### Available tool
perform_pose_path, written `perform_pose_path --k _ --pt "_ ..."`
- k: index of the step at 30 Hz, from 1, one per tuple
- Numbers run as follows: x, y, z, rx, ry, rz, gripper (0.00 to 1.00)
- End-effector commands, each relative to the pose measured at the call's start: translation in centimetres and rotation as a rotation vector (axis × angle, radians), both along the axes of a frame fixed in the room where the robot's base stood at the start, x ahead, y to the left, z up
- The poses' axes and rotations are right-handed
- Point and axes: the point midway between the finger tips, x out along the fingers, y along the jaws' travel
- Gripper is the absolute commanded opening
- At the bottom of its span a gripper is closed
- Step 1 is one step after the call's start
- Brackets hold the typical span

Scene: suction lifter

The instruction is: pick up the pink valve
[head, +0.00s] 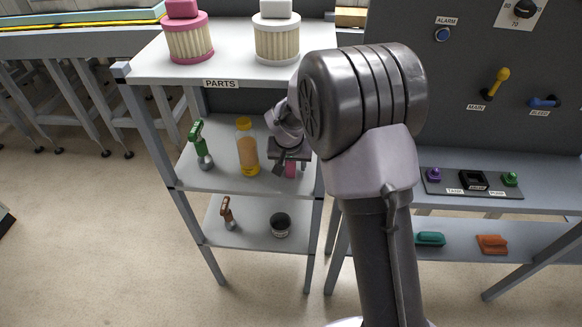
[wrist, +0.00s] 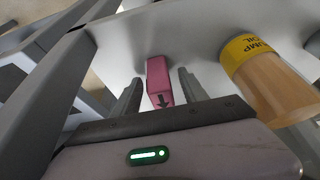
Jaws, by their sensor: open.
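The pink valve (wrist: 159,76) is a small pink block with a dark arrow mark on its near end, on the grey middle shelf. In the head view the pink valve (head: 291,170) shows just below my gripper (head: 289,156), partly hidden by it. In the wrist view my gripper (wrist: 160,85) is open, with one dark finger on each side of the pink valve. Gaps show between the valve and both fingers; whether the fingertips reach fully around it is hard to tell.
An oil bottle (head: 247,147) stands left of my gripper, close by in the wrist view (wrist: 268,80). A green-handled tool (head: 201,146) stands farther left. Shelf posts and the white top board (head: 225,70) with two filters confine the space.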

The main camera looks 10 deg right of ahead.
Motion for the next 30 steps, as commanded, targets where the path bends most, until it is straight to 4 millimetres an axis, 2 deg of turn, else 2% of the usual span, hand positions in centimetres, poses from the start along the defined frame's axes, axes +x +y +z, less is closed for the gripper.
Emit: perform_pose_path --k 6,12,14,22,26,30 --pt "0.1 0.0 -0.1 0.000 -0.001 0.000 0.49" --pt "0.0 0.0 -0.1 0.000 -0.001 0.000 0.10" --pt "0.0 0.0 -0.1 0.000 -0.001 0.000 0.00" --pt "0.0 0.0 0.0 0.000 -0.001 0.000 0.00" --pt "0.0 0.0 0.8 0.000 -0.001 0.000 0.00" --pt "-2.5 0.9 0.6 0.000 0.000 0.003 0.00"
